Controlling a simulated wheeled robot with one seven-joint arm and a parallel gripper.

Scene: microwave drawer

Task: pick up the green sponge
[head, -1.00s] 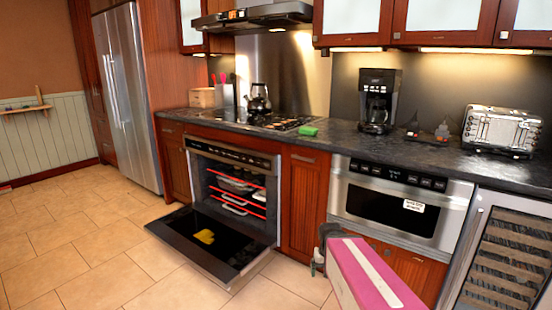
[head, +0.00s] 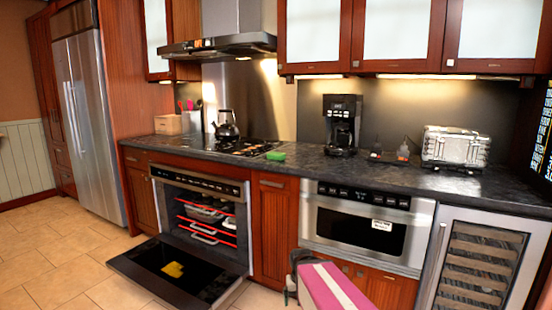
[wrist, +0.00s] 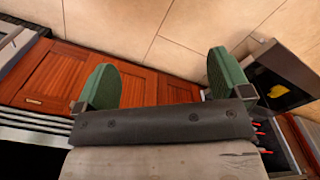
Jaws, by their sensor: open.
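The green sponge (head: 275,154) lies on the dark countertop, just right of the cooktop, in the head view. It does not show in the wrist view. My gripper (wrist: 160,75) is open and empty in the wrist view, its two green-padded fingers apart over cabinet fronts and floor. In the head view, part of my gripper (head: 292,278) shows at the end of my pink and white arm, low in front of the cabinets. It is well below the counter and clear of the sponge.
The oven door (head: 170,275) hangs open low at the left, with a yellow item (head: 172,269) on it. A kettle (head: 227,126) stands on the cooktop left of the sponge; a coffee maker (head: 342,124) stands to its right. A toaster (head: 455,147) is farther right.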

